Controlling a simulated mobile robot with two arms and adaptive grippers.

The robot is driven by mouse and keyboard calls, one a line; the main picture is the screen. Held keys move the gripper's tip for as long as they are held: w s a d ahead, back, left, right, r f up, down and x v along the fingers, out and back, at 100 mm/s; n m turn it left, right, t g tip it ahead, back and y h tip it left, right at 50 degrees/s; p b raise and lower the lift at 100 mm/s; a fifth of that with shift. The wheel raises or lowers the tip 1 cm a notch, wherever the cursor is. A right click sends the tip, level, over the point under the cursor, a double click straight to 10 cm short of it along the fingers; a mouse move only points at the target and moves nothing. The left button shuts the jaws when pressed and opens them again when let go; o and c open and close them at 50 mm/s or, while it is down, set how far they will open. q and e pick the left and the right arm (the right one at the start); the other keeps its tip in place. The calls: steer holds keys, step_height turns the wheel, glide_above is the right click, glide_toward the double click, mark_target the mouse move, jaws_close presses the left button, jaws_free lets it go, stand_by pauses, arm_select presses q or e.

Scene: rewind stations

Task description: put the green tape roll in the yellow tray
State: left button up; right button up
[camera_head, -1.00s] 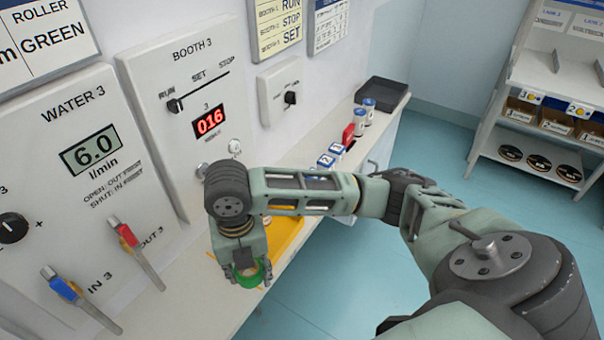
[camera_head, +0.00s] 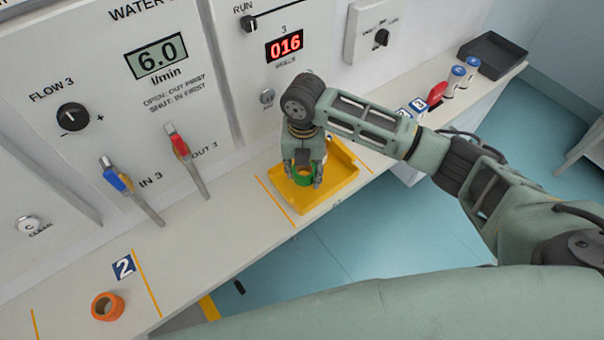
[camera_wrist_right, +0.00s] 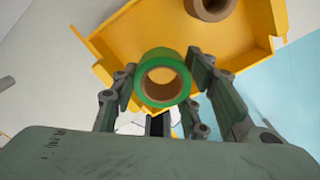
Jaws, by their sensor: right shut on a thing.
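My right gripper (camera_head: 304,180) is shut on the green tape roll (camera_head: 304,172), with a finger on either side of it. The green roll also shows between the fingers in the right wrist view (camera_wrist_right: 147,62), with its brown core facing the camera. The yellow tray (camera_head: 342,172) sits on the bench behind and below the roll. The roll appears over the tray; the exact height is hard to tell. In the right wrist view, a brown roll (camera_wrist_right: 211,7) lies in the tray (camera_wrist_right: 120,48). My left gripper is out of view.
Valve levers with blue (camera_head: 117,178) and red (camera_head: 177,142) handles stick out from the panel. Bottles (camera_head: 457,76) and a dark tray (camera_head: 493,56) stand at the bench's far end.

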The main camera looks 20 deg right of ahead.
mark_target(301, 178)
steer(key=shift+w+a+f, duration=0.25)
steer(key=shift+w+f, duration=0.1)
steer(key=shift+w, duration=0.05)
step_height(301, 178, down, 4)
steer(key=shift+r+p, duration=0.1)
steer(key=shift+p, duration=0.5)
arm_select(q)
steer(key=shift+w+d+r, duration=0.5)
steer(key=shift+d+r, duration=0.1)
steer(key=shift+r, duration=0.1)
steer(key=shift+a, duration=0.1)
arm_select(e)
steer(key=shift+f, duration=0.2)
steer(key=o, duration=1.2)
steer(key=shift+c, duration=0.2)
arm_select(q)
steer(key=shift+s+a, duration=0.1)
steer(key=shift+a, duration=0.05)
arm_select(e)
steer(key=shift+r, duration=0.15)
